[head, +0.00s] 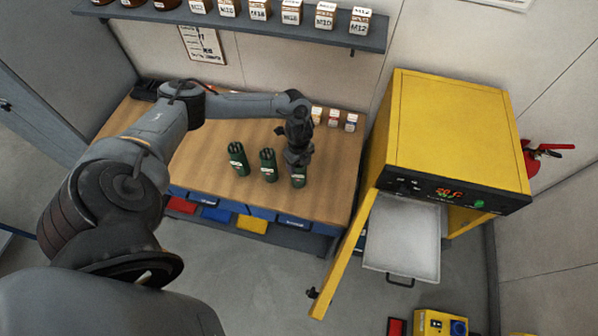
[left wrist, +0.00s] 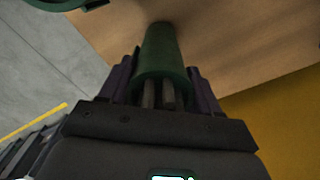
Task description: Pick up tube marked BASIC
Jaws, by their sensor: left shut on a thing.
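Three dark green tubes stand near the front edge of the wooden bench (head: 215,190): a left tube (head: 238,160), a middle tube (head: 268,166) and a right tube (head: 299,177). Their labels are too small to read, so I cannot tell which one is marked BASIC. My left gripper (head: 297,160) reaches down from above onto the right tube and is shut on it. In the left wrist view, the green tube (left wrist: 162,55) sits between the two fingers, with grey rods showing at its end. The right gripper is not in view.
A yellow oven (head: 450,130) stands open right of the bench, with a metal tray (head: 402,240) pulled out. Small labelled boxes (head: 333,118) stand at the bench's back right. A red extinguisher (head: 540,155) is on the right wall.

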